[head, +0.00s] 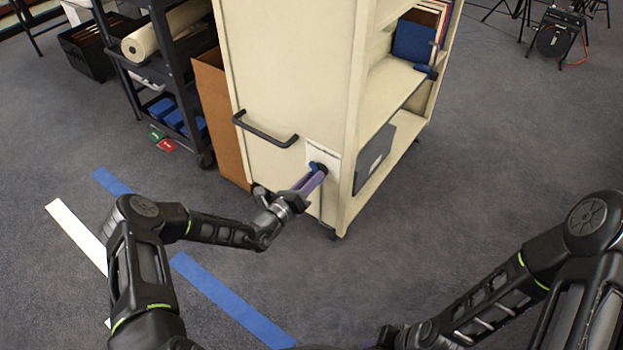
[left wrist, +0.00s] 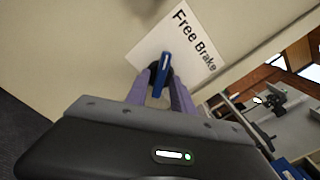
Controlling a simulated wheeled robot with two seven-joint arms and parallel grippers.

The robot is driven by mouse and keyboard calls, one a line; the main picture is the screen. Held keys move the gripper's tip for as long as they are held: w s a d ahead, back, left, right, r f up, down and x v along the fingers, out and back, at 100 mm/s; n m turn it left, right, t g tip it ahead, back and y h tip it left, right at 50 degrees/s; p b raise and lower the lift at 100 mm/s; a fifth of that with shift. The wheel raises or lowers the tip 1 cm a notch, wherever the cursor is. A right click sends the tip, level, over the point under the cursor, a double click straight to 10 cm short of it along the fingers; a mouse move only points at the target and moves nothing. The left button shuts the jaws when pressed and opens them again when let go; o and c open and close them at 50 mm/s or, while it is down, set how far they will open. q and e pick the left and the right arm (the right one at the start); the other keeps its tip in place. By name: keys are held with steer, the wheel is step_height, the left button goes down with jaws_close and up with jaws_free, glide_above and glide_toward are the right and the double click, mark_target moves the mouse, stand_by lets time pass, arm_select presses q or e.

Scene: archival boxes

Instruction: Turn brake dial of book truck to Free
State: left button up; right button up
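The cream book truck (head: 280,85) stands upright in the head view. On its end panel, low and to the right, is a white label with the brake dial (head: 318,167). In the left wrist view the label (left wrist: 190,40) reads "Free Brake", and the dial (left wrist: 162,72) is black with a blue bar, its upper end tilted slightly right. My left gripper (head: 314,178) is at the dial, its purple fingers on either side of the blue bar. A gap seems to show beside the bar, so the gripper looks open around it. My right gripper is barely visible at the bottom edge.
A black handle (head: 265,133) sticks out of the truck's end panel above my left gripper. A brown board (head: 215,115) and a dark cart (head: 150,75) stand to the left. Blue tape (head: 230,300) marks the carpet.

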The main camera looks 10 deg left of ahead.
arm_select(q)
steer(key=shift+o, duration=0.4)
steer(key=p+v, duration=0.2)
steer(key=v, duration=0.6)
steer(key=shift+d, duration=0.1)
